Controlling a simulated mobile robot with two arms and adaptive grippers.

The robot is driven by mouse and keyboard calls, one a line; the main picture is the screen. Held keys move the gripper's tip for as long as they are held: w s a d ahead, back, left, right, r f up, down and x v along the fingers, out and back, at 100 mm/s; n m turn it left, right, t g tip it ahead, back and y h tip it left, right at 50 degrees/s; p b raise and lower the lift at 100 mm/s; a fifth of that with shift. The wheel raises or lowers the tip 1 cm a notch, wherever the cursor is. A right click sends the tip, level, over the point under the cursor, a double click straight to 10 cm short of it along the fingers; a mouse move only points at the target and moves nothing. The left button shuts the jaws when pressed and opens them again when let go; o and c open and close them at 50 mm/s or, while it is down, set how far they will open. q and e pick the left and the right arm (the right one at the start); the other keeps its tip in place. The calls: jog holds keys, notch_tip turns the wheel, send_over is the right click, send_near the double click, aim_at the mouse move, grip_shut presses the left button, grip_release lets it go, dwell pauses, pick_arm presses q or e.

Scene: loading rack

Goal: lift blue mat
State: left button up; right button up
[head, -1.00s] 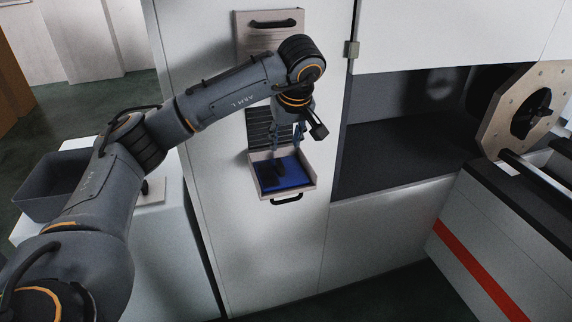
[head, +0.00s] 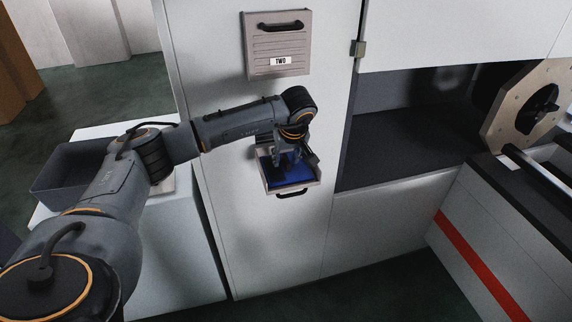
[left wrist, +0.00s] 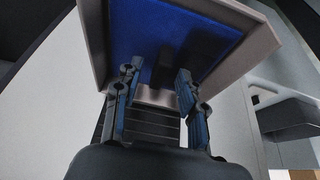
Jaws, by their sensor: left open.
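The blue mat (head: 291,180) lies in an opened tray (head: 312,166) that juts from the white cabinet front. It also shows in the left wrist view as a blue sheet (left wrist: 150,40) inside pale tray walls. My left gripper (head: 287,157) reaches down over the tray from above. In the left wrist view its two fingers (left wrist: 157,92) are spread apart with nothing between them, near the mat's edge. I cannot tell whether the fingertips touch the mat. The gripper hides part of the mat in the head view. My right gripper is not in view.
A closed drawer labelled TWO (head: 278,48) sits above the tray. A grey bin (head: 68,175) stands on a white block (head: 185,235) at the left. A dark recess (head: 400,135) opens to the right, with a wooden wheel-like plate (head: 518,105) beyond.

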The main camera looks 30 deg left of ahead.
aim_at(289, 162)
pick_arm(q)
grip_shut()
jog(key=shift+s+d+r+b, duration=0.1)
jog(key=shift+d+r+b, duration=0.15)
jog(key=shift+b, duration=0.65)
jog(key=r+b, duration=0.1)
jog(key=r, duration=0.1)
jog(key=r+b, duration=0.1)
jog(key=r, duration=0.1)
jog(key=r+b, duration=0.1)
jog(key=r, duration=0.1)
jog(key=shift+s+d+r, duration=0.2)
jog(key=shift+d, duration=0.1)
jog(key=s+d+r+b, duration=0.2)
jog(key=s+d+r, duration=0.1)
jog(key=s+d, duration=0.8)
jog(key=shift+d+r+b, duration=0.15)
jog(key=shift+d+b, duration=0.25)
jog(key=shift+d, duration=1.8)
jog(key=shift+w, duration=0.1)
